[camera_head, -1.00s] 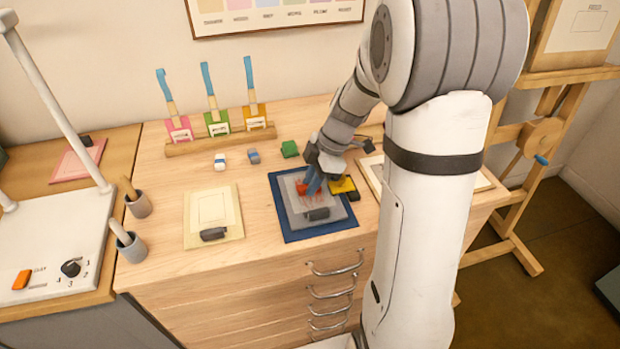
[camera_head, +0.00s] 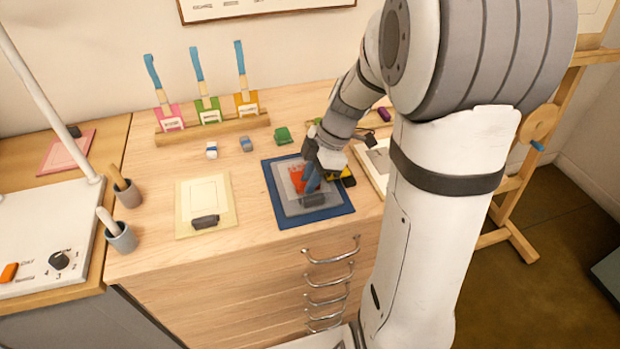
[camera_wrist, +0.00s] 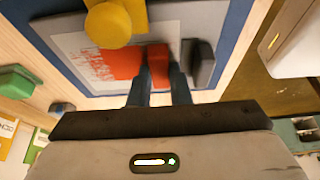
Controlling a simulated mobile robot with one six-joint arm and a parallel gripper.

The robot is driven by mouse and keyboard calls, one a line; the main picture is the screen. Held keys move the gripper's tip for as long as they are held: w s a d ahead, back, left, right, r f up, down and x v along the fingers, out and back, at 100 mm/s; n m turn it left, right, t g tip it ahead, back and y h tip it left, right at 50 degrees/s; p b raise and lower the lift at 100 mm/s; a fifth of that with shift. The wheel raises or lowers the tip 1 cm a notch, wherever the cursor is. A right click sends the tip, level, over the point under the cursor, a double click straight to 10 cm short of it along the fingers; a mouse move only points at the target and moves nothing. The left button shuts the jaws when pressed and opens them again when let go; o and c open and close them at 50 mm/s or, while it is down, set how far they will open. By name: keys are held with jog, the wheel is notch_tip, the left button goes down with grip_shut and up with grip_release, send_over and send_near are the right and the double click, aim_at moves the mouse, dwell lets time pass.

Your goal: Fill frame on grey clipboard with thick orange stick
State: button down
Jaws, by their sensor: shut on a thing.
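The grey clipboard (camera_head: 289,206) lies on a blue mat (camera_head: 318,217) at the front of the table. In the wrist view, the clipboard (camera_wrist: 214,22) has a dark clip (camera_wrist: 200,64) at right. My gripper (camera_head: 312,183) is low over the clipboard. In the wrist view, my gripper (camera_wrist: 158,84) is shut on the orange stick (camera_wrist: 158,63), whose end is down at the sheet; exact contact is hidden. An orange patch (camera_wrist: 122,64) covers part of the sheet, solid near the stick and streaky at left. It also shows in the head view (camera_head: 296,177).
A yellow block with a round knob (camera_wrist: 108,24) stands close to the fingers. A green block (camera_head: 283,136) and two small blocks (camera_head: 211,150) (camera_head: 246,144) lie behind. A cream clipboard (camera_head: 228,213) is at left, a framed sheet (camera_head: 378,160) at right. Bare wood lies between.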

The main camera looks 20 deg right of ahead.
aim_at(296, 167)
jog(key=shift+w, duration=2.55)
jog(key=shift+w, duration=0.15)
jog(key=shift+w, duration=1.15)
notch_tip(296, 167, up, 7)
jog(key=p, duration=0.3)
jog(key=shift+s, duration=0.15)
